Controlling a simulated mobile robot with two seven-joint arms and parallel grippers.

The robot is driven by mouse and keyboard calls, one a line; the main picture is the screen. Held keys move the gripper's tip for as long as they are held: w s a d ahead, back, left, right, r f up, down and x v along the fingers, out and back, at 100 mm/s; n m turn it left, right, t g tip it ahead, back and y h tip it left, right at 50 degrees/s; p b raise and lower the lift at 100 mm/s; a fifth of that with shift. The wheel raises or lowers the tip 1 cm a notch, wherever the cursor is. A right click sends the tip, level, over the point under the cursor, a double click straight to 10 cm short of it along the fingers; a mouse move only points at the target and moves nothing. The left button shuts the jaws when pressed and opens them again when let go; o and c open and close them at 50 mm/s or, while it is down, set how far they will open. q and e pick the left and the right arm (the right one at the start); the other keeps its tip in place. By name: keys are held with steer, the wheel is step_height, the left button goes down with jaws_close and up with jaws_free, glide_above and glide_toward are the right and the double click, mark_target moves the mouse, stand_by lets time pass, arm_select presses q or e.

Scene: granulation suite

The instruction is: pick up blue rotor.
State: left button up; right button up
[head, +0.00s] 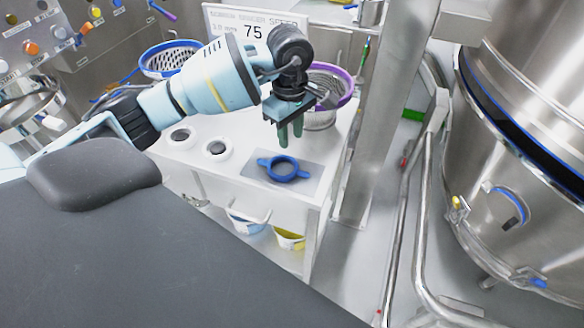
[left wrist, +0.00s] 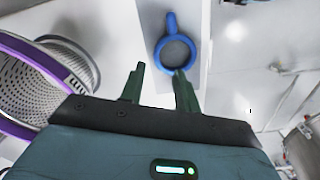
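In the left wrist view the rotor (left wrist: 172,35) is beyond the fingertips, slightly to the right of the middle of the gripper (left wrist: 160,70). The two green fingers stand apart with nothing between them. My right gripper is not in view.
A purple-rimmed mesh basket (head: 347,85) stands close behind the gripper, at left in the wrist view (left wrist: 50,80). A steel post (head: 375,110) rises right of the cart (head: 235,185). A blue-rimmed basket (head: 165,58) is at the back left. Buckets sit on the lower shelf.

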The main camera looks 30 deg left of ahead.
mark_target(292, 159)
arm_select(q)
steer(key=shift+w+f, duration=0.2)
steer(key=shift+f, duration=3.65)
jaws_close()
